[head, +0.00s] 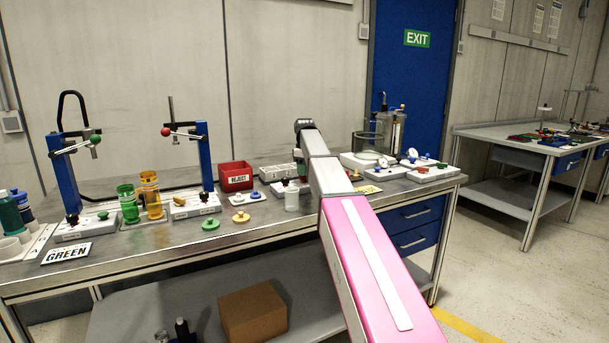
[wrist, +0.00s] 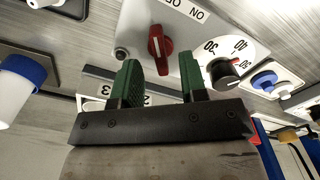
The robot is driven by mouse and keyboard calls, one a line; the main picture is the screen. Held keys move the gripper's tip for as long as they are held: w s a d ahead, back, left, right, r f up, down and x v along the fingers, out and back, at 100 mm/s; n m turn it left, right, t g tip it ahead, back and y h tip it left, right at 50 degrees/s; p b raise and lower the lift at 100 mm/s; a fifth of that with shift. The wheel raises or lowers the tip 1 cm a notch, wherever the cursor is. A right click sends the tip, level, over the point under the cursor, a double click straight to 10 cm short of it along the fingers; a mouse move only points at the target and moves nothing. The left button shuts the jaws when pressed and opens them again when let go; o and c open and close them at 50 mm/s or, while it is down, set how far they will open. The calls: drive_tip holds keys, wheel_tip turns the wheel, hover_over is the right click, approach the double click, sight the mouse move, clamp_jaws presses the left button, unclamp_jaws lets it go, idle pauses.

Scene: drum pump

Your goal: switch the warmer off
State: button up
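In the wrist view a light-coloured panel carries a red switch knob (wrist: 160,45) with ON and OFF lettering beside it. A white dial (wrist: 228,48) marked 30 and 40, with a black knob (wrist: 222,72), sits to its right. My gripper (wrist: 159,64) is open, its two green fingers apart and nothing held. In the picture the lower end of the red knob lies between the fingers; I cannot tell whether they touch it. In the head view my arm hides most of the gripper and the panel. I cannot read the knob's exact setting.
In the wrist view a blue-and-white piece (wrist: 265,80) lies right of the dial and a blue-capped white container (wrist: 20,75) is at left.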

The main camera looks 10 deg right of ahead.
wheel_tip(320, 180, up, 9)
idle(0.3)
drive_tip(key=shift+f, duration=0.1)
